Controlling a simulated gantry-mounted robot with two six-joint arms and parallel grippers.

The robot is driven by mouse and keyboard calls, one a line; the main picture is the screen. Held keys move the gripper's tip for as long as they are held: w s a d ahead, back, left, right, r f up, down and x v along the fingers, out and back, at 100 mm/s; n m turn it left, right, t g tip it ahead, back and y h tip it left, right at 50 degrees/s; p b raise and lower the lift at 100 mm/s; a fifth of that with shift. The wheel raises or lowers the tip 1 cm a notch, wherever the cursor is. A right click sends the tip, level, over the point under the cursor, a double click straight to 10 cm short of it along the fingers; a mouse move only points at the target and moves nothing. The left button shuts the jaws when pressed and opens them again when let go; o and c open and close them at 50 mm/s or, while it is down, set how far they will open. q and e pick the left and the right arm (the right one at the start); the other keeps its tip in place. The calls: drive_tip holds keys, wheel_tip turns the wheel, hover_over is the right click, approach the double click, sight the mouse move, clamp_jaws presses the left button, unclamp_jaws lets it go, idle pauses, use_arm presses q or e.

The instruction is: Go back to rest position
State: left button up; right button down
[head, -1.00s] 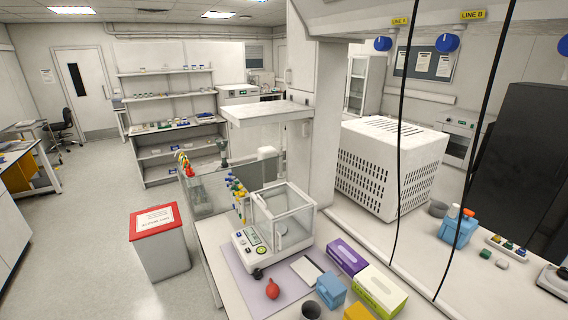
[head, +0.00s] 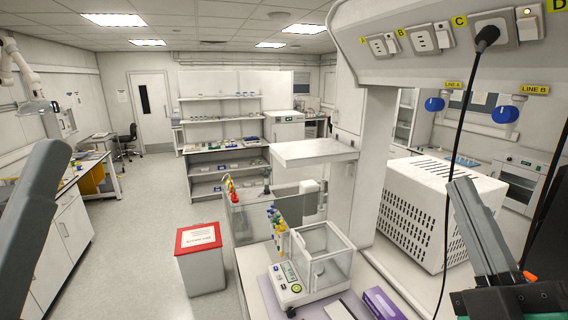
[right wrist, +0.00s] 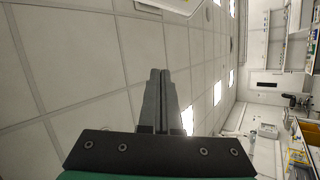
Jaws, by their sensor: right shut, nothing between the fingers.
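My right gripper (head: 464,188) stands raised at the lower right of the head view, its grey fingers pointing up. In the right wrist view its two fingers (right wrist: 160,74) lie together with nothing between them, and they point toward the ceiling. It is in front of the white perforated box in the picture and holds nothing. A grey part of my left arm or gripper (head: 38,205) rises at the left edge of the head view. Its jaws cannot be made out, and its lower part is cut off by the frame.
A white bench carries a balance with a glass draft shield (head: 325,262) and a purple box (head: 382,303). A white perforated box (head: 428,212) stands on the right. Black cables (head: 447,150) hang from the overhead socket panel (head: 455,45). A red-lidded bin (head: 199,237) stands on the floor.

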drive_tip(key=s+a+r+m+t+y, duration=0.1)
drive_tip(key=s+r+m+t+y, duration=0.1)
drive_tip(key=s+r+m, duration=0.5)
drive_tip(key=s+m, duration=0.1)
drive_tip(key=m, duration=0.4)
drive_tip(key=shift+s+a, duration=0.3)
drive_tip(key=shift+s, duration=0.1)
